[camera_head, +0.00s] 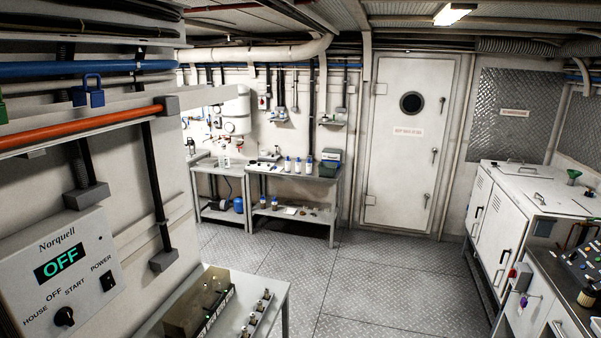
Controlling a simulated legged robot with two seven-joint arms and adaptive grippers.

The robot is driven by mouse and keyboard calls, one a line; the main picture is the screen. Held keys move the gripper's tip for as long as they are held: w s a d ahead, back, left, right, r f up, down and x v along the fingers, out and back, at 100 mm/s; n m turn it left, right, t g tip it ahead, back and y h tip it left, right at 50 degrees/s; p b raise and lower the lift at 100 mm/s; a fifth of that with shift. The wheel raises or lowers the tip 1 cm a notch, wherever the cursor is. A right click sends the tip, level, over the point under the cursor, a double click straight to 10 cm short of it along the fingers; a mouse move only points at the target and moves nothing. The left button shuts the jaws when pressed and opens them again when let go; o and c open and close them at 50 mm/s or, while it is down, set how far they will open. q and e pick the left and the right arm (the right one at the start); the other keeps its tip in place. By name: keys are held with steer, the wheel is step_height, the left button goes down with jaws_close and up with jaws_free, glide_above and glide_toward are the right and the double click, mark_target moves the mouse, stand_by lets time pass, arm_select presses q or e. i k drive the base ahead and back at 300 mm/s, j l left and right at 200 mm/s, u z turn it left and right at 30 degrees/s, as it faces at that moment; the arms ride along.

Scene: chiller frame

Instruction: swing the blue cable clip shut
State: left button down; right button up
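A small blue piece shaped like a padlock (89,96), with a loop on top, is at the upper left. It sits at the pale rail below the blue pipe and above the orange pipe. It is the only small blue piece near the pipes that could be the blue cable clip, but I cannot tell for sure. I also cannot tell whether it is open or shut. Neither of my grippers is in view.
A grey control box (62,270) reading OFF is on the left wall below the orange pipe (80,127). A bench with a tray (195,312) stands at the bottom. White cabinets (497,232) line the right. The middle floor (350,285) is clear up to a white door (408,150).

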mark_target(79, 93)
steer(key=u, duration=1.25)
